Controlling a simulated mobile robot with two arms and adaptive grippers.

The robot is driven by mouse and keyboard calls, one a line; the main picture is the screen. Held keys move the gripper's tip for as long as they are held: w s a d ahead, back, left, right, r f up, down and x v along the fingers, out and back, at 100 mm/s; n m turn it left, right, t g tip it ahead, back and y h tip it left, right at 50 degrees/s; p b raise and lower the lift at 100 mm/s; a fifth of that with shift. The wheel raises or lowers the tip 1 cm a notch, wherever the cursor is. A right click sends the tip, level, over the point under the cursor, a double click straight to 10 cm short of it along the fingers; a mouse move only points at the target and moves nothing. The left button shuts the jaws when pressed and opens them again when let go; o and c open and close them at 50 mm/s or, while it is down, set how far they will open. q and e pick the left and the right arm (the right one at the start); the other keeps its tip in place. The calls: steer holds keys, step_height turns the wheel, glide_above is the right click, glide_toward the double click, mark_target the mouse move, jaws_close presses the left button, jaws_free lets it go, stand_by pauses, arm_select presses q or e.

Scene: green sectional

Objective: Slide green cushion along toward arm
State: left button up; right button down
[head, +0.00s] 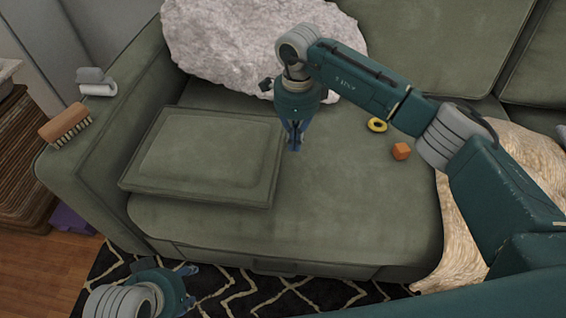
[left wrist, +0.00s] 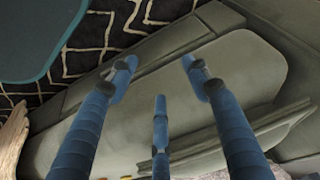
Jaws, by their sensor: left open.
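The green cushion (head: 207,150) lies flat on the green sofa seat (head: 360,215), beside the sofa's left arm (head: 85,150). It is a rectangle with a raised middle panel and is slightly turned. My right gripper (head: 295,146) points down at the cushion's right edge, its fingers close together; I cannot tell whether they touch the cushion. My left gripper (head: 190,284) is low at the front left, over the rug and apart from the cushion. In the left wrist view its fingers (left wrist: 160,80) are spread and empty, with green upholstery behind them.
A brush (head: 66,125) and a lint roller (head: 96,82) lie on the sofa arm. A white fluffy pillow (head: 225,45) leans at the back. A yellow ring (head: 377,125) and orange cube (head: 401,151) sit right of my right gripper. A beige throw (head: 465,225) covers the right side.

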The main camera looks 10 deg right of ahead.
arm_select(q)
steer(key=f+p, duration=0.2)
steer(key=shift+s+a+f+g, duration=0.15)
steer(key=shift+s+f+g, duration=0.15)
steer(key=shift+g, duration=0.1)
arm_select(e)
step_height(320, 180, up, 4)
steer(key=shift+f, duration=0.1)
